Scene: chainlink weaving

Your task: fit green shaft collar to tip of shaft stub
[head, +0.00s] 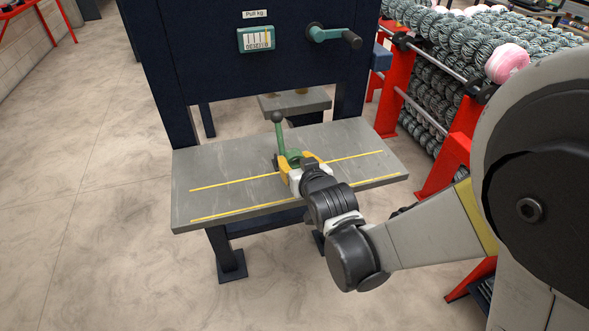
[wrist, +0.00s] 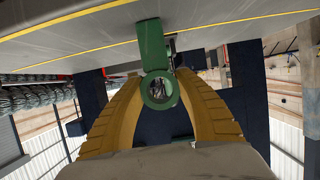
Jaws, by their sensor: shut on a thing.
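The green shaft collar (wrist: 147,93) shows in the wrist view as a ring with an open hole facing the camera. My gripper (wrist: 160,77) is shut on it, a yellow finger on each side. A green upright part (wrist: 152,43) rises just beyond the ring; I cannot tell whether it is joined to it. In the head view, my gripper (head: 296,159) is low over the grey bench, with green (head: 294,154) showing between its fingers. I cannot make out the shaft stub in either view.
A green lever with a dark ball knob (head: 277,117) stands beside my gripper. The grey bench (head: 225,165) has yellow lines and bare room left and right. Behind is a dark machine panel (head: 200,45) with a crank (head: 325,34). A red rack (head: 397,92) of wire coils stands right.

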